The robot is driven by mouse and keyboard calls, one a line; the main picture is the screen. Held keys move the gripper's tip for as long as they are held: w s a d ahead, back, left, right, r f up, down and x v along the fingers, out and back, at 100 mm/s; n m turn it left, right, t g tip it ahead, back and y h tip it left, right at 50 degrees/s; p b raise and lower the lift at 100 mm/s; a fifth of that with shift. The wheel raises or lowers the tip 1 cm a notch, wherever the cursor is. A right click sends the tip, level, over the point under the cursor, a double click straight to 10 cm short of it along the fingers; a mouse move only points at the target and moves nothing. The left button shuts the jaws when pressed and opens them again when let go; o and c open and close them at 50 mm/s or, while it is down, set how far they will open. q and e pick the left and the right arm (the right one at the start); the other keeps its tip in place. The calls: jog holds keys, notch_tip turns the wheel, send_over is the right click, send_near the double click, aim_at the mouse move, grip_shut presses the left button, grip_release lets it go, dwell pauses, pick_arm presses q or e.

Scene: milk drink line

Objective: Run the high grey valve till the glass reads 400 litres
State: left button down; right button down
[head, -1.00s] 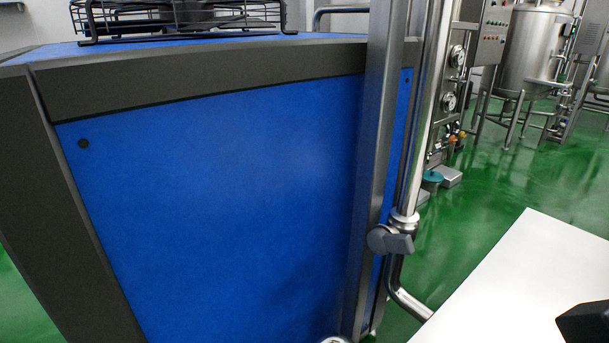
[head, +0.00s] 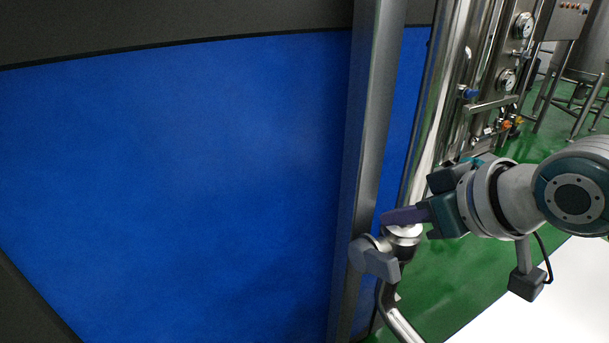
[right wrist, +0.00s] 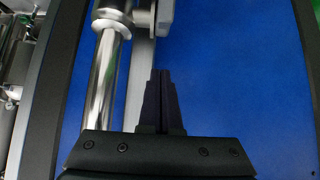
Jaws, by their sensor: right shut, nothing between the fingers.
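The grey valve (head: 374,262) sits on a steel pipe beside the metal post of the blue cabinet, low in the middle of the head view. Its grey handle also shows at the top of the right wrist view (right wrist: 166,14). My right gripper (head: 388,218) comes in from the right. Its fingers are shut and empty, close above the valve in the head view. I cannot tell whether they touch the valve or pipe. In the right wrist view its fingertips (right wrist: 162,72) point toward the handle. No litre glass reading is legible. My left gripper is not in view.
The blue cabinet panel (head: 190,170) fills the left. The upright post (head: 372,120) and steel pipe (head: 437,110) stand close to the valve. Gauges (head: 523,26) and small fittings are farther back. A white surface (head: 560,295) lies lower right. Green floor (head: 440,290) shows between.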

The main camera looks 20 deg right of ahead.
aim_at(397, 275)
jog(key=b+x, duration=0.1)
jog(key=x, duration=0.3)
jog(key=shift+f, duration=0.1)
jog(key=s+f, duration=0.2)
jog(key=shift+s+d+f+b, duration=0.1)
jog(key=shift+f+b, duration=0.2)
jog(key=shift+f, duration=0.2)
jog(key=shift+s, duration=0.1)
jog(key=shift+s+f+t+b, duration=0.2)
jog(key=shift+s+t+b, duration=0.1)
jog(key=shift+b, duration=0.15)
jog(key=shift+s+d+f+t+b, duration=0.1)
jog(key=shift+s+f+t+b, duration=0.25)
jog(key=shift+t+b, duration=0.4)
jog(key=shift+s+f+t+b, duration=0.35)
jog(key=shift+f+t+b, duration=0.1)
jog(key=shift+f+t, duration=0.1)
jog(key=shift+s+f, duration=0.15)
jog(key=shift+s, duration=0.1)
jog(key=shift+s+f, duration=0.3)
jog(key=shift+f, duration=0.25)
